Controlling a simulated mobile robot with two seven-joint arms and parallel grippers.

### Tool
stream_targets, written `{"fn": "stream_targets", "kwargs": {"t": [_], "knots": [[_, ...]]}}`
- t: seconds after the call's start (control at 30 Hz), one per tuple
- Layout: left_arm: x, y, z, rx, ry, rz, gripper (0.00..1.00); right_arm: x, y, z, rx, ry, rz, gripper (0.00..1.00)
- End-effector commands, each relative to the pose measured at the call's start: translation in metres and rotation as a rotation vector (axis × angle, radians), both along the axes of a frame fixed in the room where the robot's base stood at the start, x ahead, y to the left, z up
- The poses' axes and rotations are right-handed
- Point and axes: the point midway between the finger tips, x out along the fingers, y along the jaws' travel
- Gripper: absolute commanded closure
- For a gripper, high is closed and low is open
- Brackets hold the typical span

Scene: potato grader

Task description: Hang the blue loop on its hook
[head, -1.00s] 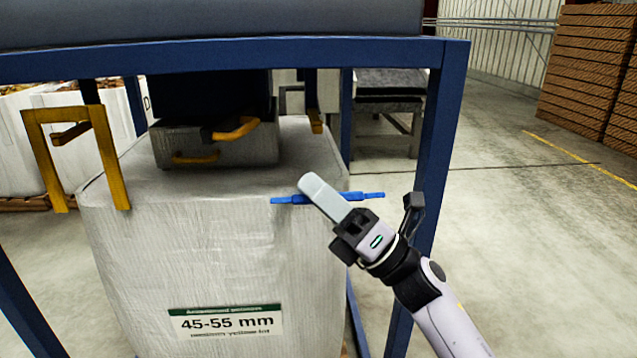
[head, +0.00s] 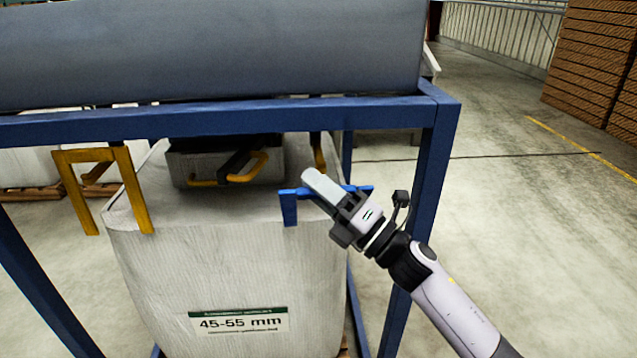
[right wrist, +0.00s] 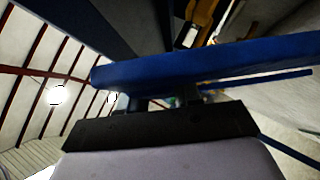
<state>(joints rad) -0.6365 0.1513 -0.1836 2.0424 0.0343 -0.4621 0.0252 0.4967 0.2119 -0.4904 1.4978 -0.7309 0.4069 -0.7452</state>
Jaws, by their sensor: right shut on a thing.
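The blue loop (head: 289,207) is at the top right corner of the big white bag (head: 215,265). My right gripper (head: 322,186) is shut on it. A flat end of the loop hangs down left of the gripper and a short end shows to its right; the gripper covers the middle. In the right wrist view a blue bar (right wrist: 200,62), likely the loop, crosses right in front of the jaws. The loop is below the blue frame's top beam (head: 230,118) and apart from it in the picture. I cannot make out its hook. My left gripper is out of view.
A blue post (head: 428,180) of the frame stands just right of the loop. A yellow loop (head: 133,190) stands at the bag's left. A grey box with yellow handles (head: 262,166) is behind, over the bag. Open concrete floor (head: 540,230) lies to the right.

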Motion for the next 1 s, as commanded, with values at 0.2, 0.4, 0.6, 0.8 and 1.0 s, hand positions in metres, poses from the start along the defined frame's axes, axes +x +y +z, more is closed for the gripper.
{"fn": "stream_targets", "kwargs": {"t": [0.2,0.4,0.6,0.8,1.0], "knots": [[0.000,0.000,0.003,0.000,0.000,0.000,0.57,0.002,0.000,0.002,0.000,0.008,-0.001,1.00],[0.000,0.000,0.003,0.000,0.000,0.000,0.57,0.002,-0.001,0.001,-0.001,0.007,-0.002,1.00],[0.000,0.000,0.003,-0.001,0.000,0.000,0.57,0.002,0.000,0.001,-0.001,0.007,-0.002,0.46],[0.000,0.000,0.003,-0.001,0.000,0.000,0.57,0.002,0.000,0.001,-0.001,0.008,0.000,0.46],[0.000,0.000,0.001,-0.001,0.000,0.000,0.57,-0.006,-0.011,-0.006,-0.001,0.009,-0.002,0.46]]}}
